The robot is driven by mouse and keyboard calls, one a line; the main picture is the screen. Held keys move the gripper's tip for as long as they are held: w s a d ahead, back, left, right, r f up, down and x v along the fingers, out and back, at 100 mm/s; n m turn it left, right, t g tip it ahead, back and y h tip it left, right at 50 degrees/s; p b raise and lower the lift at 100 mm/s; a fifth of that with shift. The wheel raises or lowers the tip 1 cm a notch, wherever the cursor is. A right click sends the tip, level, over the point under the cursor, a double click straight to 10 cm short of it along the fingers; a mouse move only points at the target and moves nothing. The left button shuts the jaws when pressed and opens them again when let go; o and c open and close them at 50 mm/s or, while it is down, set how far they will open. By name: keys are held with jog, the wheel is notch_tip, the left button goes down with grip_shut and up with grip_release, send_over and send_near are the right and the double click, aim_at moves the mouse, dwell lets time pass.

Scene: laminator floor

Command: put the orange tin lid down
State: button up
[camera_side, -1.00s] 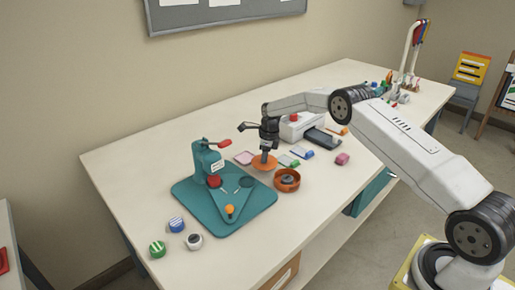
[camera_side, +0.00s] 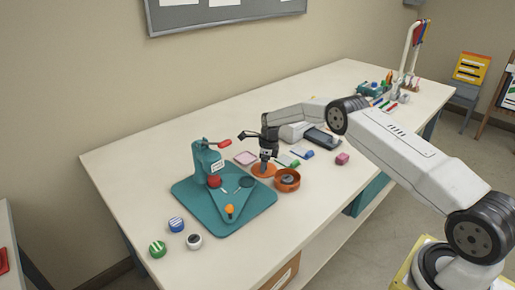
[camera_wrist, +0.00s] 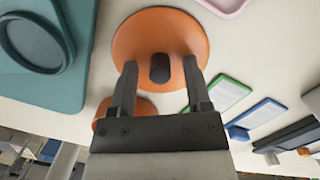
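The orange tin lid (camera_side: 260,173) lies on the tabletop just right of the teal press base. In the wrist view the lid (camera_wrist: 180,32) is a round orange disc with a dark knob (camera_wrist: 160,68) in its middle. My gripper (camera_wrist: 160,70) has one finger on each side of the knob, with a visible gap on both sides, so it is open. In the side view my gripper (camera_side: 265,162) points straight down over the lid. The round orange tin (camera_side: 288,187) stands beside the lid, with something dark inside; it is partly hidden in the wrist view.
A teal press (camera_side: 208,165) stands on its teal base (camera_side: 245,212) at left. A pink tray (camera_side: 245,158) and green and blue cards (camera_wrist: 258,112) lie close by. A pink block (camera_side: 342,158) is to the right. The front right of the table is clear.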

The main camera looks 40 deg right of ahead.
aim_at(268, 171)
jog(key=shift+r, duration=0.15)
notch_tip(268, 171, up, 12)
jog(key=s, duration=0.1)
jog(key=shift+d, duration=0.4)
dwell(0.4)
jog(key=shift+s+a, duration=0.1)
jog(key=shift+s, duration=0.05)
dwell(0.4)
jog(key=s+a+r+n, duration=0.5)
jog(key=s+a+n, duration=0.5)
jog(key=s+n, duration=0.4)
jog(key=s+a+n, duration=0.2)
jog(key=s+n, duration=0.5)
jog(key=s, duration=0.2)
jog(key=s+a+f+n+t, duration=0.1)
jog(key=s+a+n, duration=0.2)
jog(key=s+n, duration=0.5)
jog(key=shift+s+a+f+h, duration=0.15)
jog(key=shift+s+a+h, duration=0.2)
jog(key=shift+s, duration=0.35)
